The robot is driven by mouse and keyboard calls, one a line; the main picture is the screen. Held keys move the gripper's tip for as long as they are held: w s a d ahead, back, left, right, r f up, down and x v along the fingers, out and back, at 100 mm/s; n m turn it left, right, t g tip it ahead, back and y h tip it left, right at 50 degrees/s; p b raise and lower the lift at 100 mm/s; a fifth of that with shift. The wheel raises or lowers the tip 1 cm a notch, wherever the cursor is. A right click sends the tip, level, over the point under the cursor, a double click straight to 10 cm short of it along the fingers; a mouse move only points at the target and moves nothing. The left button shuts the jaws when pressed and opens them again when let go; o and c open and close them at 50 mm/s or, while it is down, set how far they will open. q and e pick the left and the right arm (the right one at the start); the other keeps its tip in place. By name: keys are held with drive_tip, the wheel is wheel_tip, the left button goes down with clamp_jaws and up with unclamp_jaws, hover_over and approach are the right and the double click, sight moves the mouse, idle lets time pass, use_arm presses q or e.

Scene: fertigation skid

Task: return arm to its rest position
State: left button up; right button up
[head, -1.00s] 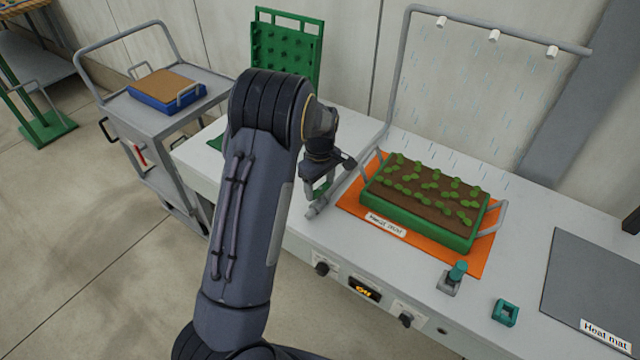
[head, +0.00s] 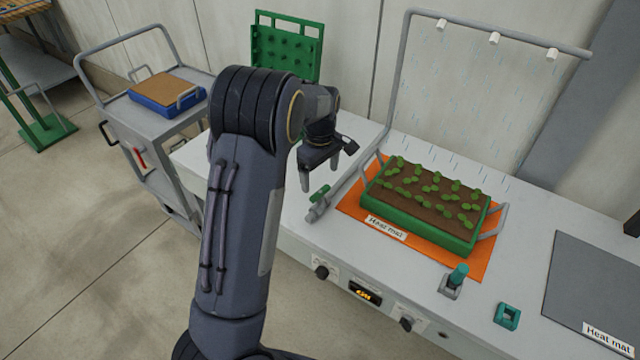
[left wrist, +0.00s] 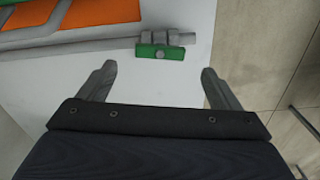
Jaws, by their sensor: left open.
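My left gripper (head: 319,178) is open and empty, its fingers pointing down above the white bench, left of the orange heat mat. In the left wrist view its two fingers (left wrist: 158,82) stand wide apart with bare bench between them. A green valve handle (head: 320,193) on a grey pipe (head: 335,193) lies just beyond the fingertips; the handle also shows in the left wrist view (left wrist: 160,52), apart from the fingers. My left arm (head: 240,210) rises through the middle of the head view. My right gripper is not in view.
A green tray of seedlings (head: 465,242) sits on the orange mat (head: 355,205) under a spray frame (head: 398,80). A teal-topped fitting (head: 457,275), a teal block (head: 507,315) and a grey mat (head: 590,280) lie right. A cart (head: 140,122) holds a blue tray (head: 150,102).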

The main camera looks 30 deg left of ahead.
use_arm(q)
drive_tip(key=shift+r, duration=1.2)
drive_tip(key=s+d+r+m+t+h, duration=0.2)
drive_tip(key=s+r+m, duration=0.1)
drive_tip(key=s+r, duration=0.3)
drive_tip(key=s+d+r+m+t+h, duration=0.1)
drive_tip(key=s+d+r+m+h, duration=0.15)
drive_tip(key=s, duration=0.65)
drive_tip(key=s+d+m+t, duration=0.1)
drive_tip(key=s+d+m, duration=0.2)
drive_tip(key=s, duration=0.4)
drive_tip(key=s+d+m+t, duration=0.1)
drive_tip(key=s+d+m, duration=0.3)
drive_tip(key=s, duration=0.3)
drive_tip(key=shift+s+f+m+t+y, duration=0.25)
drive_tip(key=shift+m+t+y, duration=0.15)
drive_tip(key=shift+m, duration=0.25)
